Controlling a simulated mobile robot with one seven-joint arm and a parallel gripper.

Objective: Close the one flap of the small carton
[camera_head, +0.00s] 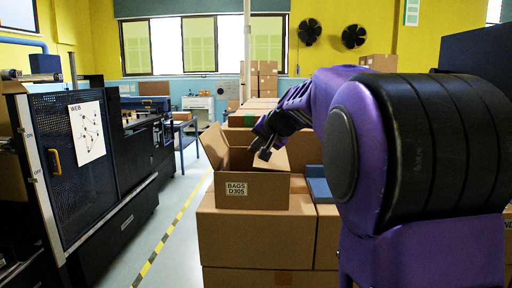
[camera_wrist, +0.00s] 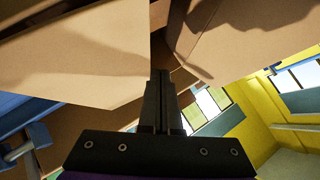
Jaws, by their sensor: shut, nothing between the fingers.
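The small carton (camera_head: 251,191), labelled "BAGS D305", stands on a larger carton. A flap (camera_head: 214,146) at its left stands up, tilted outward. A lighter flap (camera_head: 272,160) shows at its right, just by my gripper (camera_head: 264,150). My gripper is shut and empty, pointing down at the carton's right side. In the wrist view my gripper (camera_wrist: 161,73) has its fingers together beside a broad cardboard panel (camera_wrist: 80,55), with another panel (camera_wrist: 235,35) at the right. Contact with the cardboard cannot be told. My arm hides part of the carton's far right side.
Larger cartons (camera_head: 256,238) lie beneath, and more are stacked behind. A blue box (camera_head: 319,190) sits close to the small carton's right. A dark machine (camera_head: 82,160) stands at the left. The floor aisle (camera_head: 183,250) with a yellow-black line is clear.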

